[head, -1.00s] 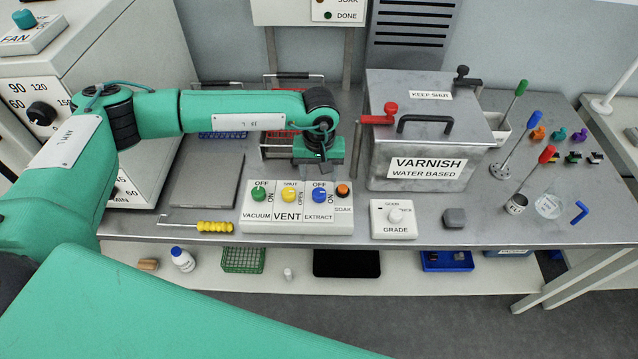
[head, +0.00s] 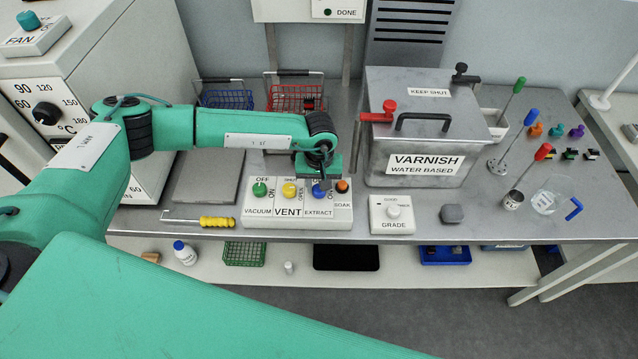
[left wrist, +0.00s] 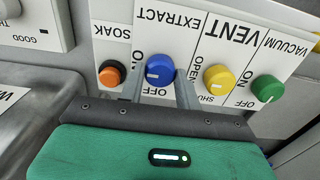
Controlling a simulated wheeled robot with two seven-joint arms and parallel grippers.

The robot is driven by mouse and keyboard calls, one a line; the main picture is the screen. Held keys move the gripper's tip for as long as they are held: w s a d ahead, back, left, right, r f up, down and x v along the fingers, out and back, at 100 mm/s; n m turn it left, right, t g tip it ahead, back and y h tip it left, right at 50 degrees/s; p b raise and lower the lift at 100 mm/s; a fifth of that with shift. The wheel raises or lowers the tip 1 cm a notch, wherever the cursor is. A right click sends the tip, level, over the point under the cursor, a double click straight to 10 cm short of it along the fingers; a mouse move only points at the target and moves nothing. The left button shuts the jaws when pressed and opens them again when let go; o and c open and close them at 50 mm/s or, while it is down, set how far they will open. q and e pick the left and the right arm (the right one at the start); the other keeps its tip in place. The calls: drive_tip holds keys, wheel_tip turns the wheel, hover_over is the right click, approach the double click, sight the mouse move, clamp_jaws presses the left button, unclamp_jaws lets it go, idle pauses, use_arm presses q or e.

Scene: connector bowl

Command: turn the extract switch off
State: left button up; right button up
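The extract switch is a blue knob (head: 318,190) on the white control panel (head: 262,222), above the word EXTRACT. In the left wrist view the blue knob (left wrist: 160,67) appears upside down, its white mark pointing left towards ON; OFF is printed below it. My left gripper (head: 321,182) is over the knob and partly hides it in the head view. In the left wrist view its two fingers (left wrist: 159,82) stand on either side of the knob, with a gap visible, so it looks open. My right gripper is not in view.
The yellow vent knob (left wrist: 218,78) and green vacuum knob (left wrist: 267,88) are on one side, the orange soak button (left wrist: 112,74) close on the other. A yellow-handled tool (head: 216,222) lies at the left.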

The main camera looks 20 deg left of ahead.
use_arm(q)
drive_tip(key=shift+f+n+b, duration=0.15)
drive_tip(key=shift+n+b, duration=0.35)
drive_tip(key=shift+b, duration=0.25)
drive_tip(key=n+b, duration=0.8)
drive_tip(key=b, duration=0.2)
drive_tip(key=shift+f+n, duration=0.15)
drive_tip(key=shift+n, duration=0.15)
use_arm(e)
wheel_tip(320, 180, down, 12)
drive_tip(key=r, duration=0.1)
use_arm(q)
drive_tip(key=n+b, duration=0.5)
drive_tip(key=shift+r+n+b, duration=0.2)
drive_tip(key=shift+n+b, duration=0.45)
drive_tip(key=shift+n, duration=0.45)
drive_tip(key=shift+r+n+b, duration=0.15)
drive_tip(key=shift+n+b, duration=0.3)
drive_tip(key=shift+n, duration=0.25)
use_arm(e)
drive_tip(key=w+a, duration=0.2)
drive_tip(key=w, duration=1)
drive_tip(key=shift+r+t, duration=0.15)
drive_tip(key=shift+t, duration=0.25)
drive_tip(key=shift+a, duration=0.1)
use_arm(q)
drive_tip(key=o, duration=1)
drive_tip(key=shift+c, duration=0.2)
